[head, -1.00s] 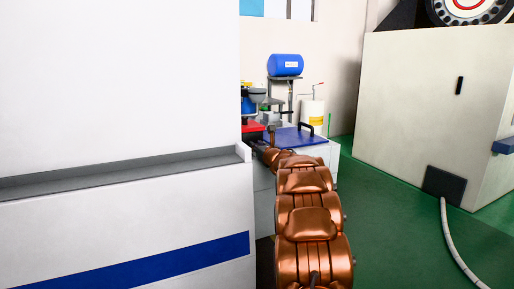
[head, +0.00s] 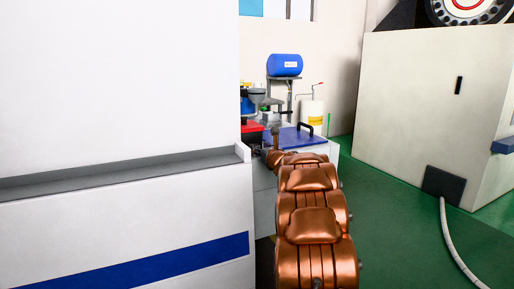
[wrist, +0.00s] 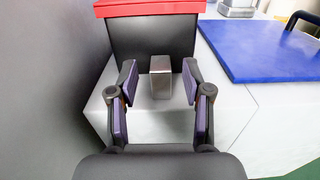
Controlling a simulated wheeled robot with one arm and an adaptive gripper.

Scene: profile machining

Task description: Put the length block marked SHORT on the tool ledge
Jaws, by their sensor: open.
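A small upright metallic grey block (wrist: 161,77) stands on a pale surface in the wrist view. No marking on it can be read, so I cannot tell whether it is the SHORT one. My gripper (wrist: 160,86) is open, with one finger on each side of the block and a gap on both sides. In the head view my arm hides the block. A long grey ledge (head: 120,172) runs along the white machine front at the left; I see nothing on it, and no label shows whether it is the tool ledge.
A black bin with a red rim (wrist: 150,8) stands right behind the block. A blue plate (wrist: 265,50) with a dark handle lies to the right. A grey wall (wrist: 45,80) rises close on the left. Green floor (head: 400,200) is open to the right of my arm.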

